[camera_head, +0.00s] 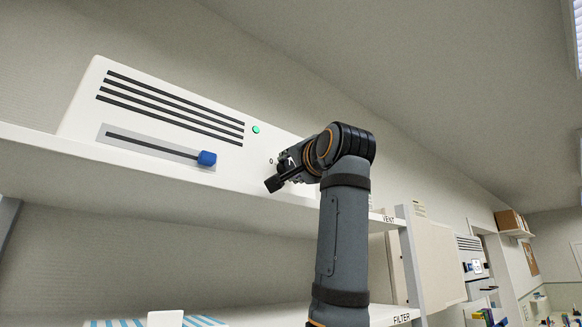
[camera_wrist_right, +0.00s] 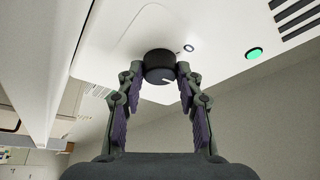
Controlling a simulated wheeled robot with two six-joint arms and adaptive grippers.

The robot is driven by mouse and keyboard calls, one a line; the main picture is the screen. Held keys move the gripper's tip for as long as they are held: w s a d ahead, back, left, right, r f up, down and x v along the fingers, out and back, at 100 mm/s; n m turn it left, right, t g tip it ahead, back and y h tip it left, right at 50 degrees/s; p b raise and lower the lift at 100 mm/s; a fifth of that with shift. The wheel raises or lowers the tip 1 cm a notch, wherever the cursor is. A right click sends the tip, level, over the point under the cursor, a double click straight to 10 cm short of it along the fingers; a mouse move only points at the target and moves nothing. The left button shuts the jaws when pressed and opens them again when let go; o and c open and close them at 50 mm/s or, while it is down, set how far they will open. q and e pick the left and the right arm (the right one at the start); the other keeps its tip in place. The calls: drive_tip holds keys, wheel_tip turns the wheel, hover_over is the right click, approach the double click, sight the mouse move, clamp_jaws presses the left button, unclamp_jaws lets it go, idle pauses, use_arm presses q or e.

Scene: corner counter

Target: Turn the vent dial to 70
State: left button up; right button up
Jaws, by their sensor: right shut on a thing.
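The vent dial (camera_wrist_right: 159,68) is a round black knob with a white pointer line, on the front of a white vent unit (camera_head: 85,95). In the right wrist view my right gripper (camera_wrist_right: 158,76) has one finger on each side of the dial and is shut on it. In the head view my right gripper (camera_head: 284,171) reaches the unit's front from the right, and the gripper and arm hide the dial and most of its scale. A small "0" mark (camera_head: 271,161) shows beside the gripper. I cannot read the dial's setting. My left gripper is not in view.
The unit carries dark slots, a green light (camera_head: 256,129) and a blue slider knob (camera_head: 207,158) left of my gripper. It stands on a white shelf (camera_head: 150,178) with a "VENT" label (camera_head: 388,219). A lower shelf holds a blue-striped item (camera_head: 125,323).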

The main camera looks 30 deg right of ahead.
drive_tip(key=shift+w+m, duration=0.1)
drive_tip(key=shift+m, duration=0.6)
drive_tip(key=o, duration=1.1)
drive_tip(key=shift+o, duration=0.2)
drive_tip(key=shift+s, duration=0.2)
drive_tip(key=v, duration=1.2)
drive_tip(key=shift+r, duration=0.2)
drive_tip(key=shift+a, duration=0.1)
